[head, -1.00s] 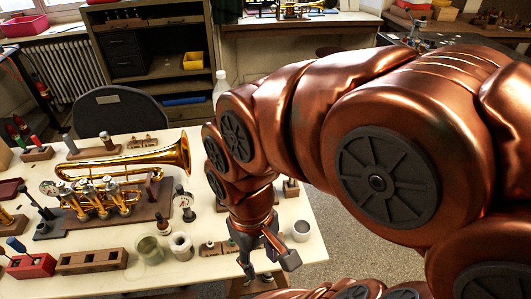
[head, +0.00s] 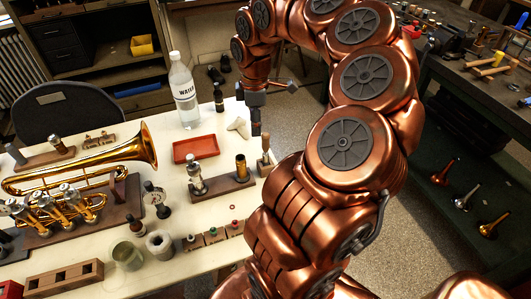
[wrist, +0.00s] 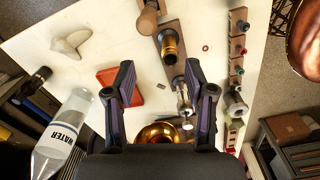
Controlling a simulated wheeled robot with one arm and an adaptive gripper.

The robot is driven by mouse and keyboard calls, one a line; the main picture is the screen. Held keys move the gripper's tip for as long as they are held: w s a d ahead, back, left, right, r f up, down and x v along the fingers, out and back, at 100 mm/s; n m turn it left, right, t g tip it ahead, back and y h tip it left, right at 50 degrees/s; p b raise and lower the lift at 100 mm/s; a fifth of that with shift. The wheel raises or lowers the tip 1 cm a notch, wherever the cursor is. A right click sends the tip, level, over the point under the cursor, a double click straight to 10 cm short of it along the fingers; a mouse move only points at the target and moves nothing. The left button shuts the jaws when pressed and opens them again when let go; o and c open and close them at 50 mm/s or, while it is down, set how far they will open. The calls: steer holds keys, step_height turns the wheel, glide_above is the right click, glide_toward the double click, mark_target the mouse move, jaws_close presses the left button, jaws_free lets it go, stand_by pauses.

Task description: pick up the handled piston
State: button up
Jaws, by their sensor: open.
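A silver piston (head: 195,181) stands upright at the left end of a wooden block (head: 222,187), with a brass cylinder (head: 241,168) at the other end. I cannot tell for sure that this is the handled piston; a wooden-handled tool (head: 265,157) stands beside the block. In the wrist view the piston (wrist: 183,92) is partly behind my right finger, near the brass cylinder (wrist: 169,47) and the wooden handle (wrist: 148,19). My gripper (wrist: 160,68) is open and empty above the table. In the head view my gripper (head: 271,106) is beyond the block, at the table's right side.
A water bottle (head: 184,92), a dark bottle (head: 218,97), a white cloth (head: 239,127) and a red tray (head: 196,149) are behind the block. A brass horn (head: 130,155) lies left. A rack of small coloured pieces (head: 213,238) is in front. Floor lies to the right.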

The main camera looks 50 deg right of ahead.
mark_target(265, 134)
steer(key=shift+s+d+f, duration=0.2)
steer(key=shift+d+f, duration=0.2)
steer(key=shift+d, duration=0.25)
steer(key=shift+s+d+f, duration=0.15)
steer(key=shift+d+f, duration=0.25)
steer(key=shift+d, duration=0.2)
steer(key=shift+d+f, duration=0.15)
steer(key=shift+f, duration=0.2)
steer(key=shift+s+d+f+p, duration=0.1)
steer(key=shift+f+p, duration=0.5)
steer(key=shift+f, duration=1.15)
steer(key=shift+s+f+p, duration=0.1)
steer(key=shift+f+p, duration=0.45)
steer(key=shift+f, duration=1.15)
steer(key=shift+c, duration=0.2)
steer(key=shift+w, duration=0.1)
jaws_close()
